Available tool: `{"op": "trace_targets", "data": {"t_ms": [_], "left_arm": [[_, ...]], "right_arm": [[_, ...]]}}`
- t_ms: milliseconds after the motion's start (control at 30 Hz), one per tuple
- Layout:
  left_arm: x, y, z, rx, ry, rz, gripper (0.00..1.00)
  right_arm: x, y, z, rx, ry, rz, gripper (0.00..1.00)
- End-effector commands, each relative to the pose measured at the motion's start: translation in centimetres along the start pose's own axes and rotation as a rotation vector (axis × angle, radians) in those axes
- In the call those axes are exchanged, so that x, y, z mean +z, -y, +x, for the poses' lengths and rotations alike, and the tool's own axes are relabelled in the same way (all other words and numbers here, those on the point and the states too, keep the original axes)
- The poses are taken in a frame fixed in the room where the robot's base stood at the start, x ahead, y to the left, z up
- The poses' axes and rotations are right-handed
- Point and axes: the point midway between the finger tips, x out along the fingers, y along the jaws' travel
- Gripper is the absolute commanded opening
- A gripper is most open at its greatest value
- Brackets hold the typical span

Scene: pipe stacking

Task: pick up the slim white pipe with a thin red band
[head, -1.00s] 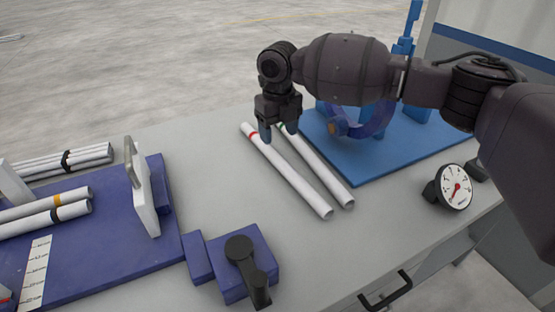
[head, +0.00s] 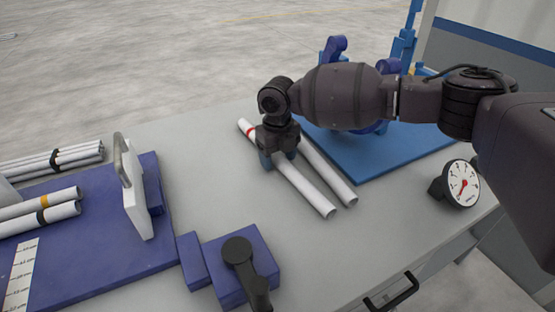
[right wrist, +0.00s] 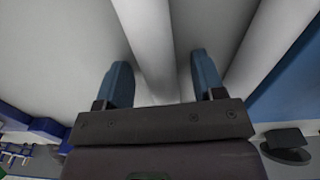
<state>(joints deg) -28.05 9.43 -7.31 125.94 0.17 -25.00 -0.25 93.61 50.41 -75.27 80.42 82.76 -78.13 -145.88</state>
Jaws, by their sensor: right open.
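The slim white pipe with a thin red band (head: 303,190) lies on the grey table, the left one of two pipes side by side. Its red band shows near its far end, just left of my gripper. My right gripper (head: 279,160) is open and low over this pipe, pointing down, and covers part of it. In the right wrist view the pipe (right wrist: 150,40) runs between the two blue fingertips (right wrist: 163,82), one on each side. The red band is not seen there. My left gripper is not in view.
A second white pipe (head: 332,180) lies close on the right; it also shows in the right wrist view (right wrist: 268,45). A blue board (head: 375,165) is beyond it. A gauge (head: 462,184), a blue block with a black handle (head: 240,262) and a blue rack (head: 100,235) with pipes stand around.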

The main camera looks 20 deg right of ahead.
Motion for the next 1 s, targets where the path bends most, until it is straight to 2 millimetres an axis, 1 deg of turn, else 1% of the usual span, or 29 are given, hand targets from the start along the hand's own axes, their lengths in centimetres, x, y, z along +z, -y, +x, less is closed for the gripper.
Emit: {"op": "trace_targets", "data": {"t_ms": [33, 67, 300, 400, 633, 767, 867, 967, 1000], "left_arm": [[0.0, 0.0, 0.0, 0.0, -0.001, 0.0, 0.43], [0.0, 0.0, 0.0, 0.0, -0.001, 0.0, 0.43], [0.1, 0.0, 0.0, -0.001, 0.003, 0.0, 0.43], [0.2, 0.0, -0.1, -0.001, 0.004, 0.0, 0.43], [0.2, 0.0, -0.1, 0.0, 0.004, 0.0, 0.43], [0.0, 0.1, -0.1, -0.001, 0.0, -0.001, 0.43], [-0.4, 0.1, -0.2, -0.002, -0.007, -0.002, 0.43], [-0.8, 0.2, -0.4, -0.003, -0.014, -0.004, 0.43], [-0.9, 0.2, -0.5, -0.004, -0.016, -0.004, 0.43]], "right_arm": [[0.0, 0.0, -0.1, 0.0, 0.001, 0.0, 0.63], [0.0, 0.0, -0.1, 0.0, 0.001, 0.0, 0.58], [0.0, 0.0, -0.1, 0.0, 0.0, 0.0, 0.21], [0.0, 0.0, -0.1, 0.0, 0.0, 0.0, 0.07], [0.0, 0.0, -0.1, 0.0, 0.0, 0.0, 0.07], [0.0, 0.0, -1.0, 0.0, 0.003, 0.0, 0.07], [0.1, 0.0, -2.6, 0.0, 0.006, 0.0, 0.07], [0.1, 0.0, -4.8, -0.001, 0.008, 0.0, 0.07], [0.1, 0.0, -5.8, 0.0, 0.01, 0.0, 0.07]]}}
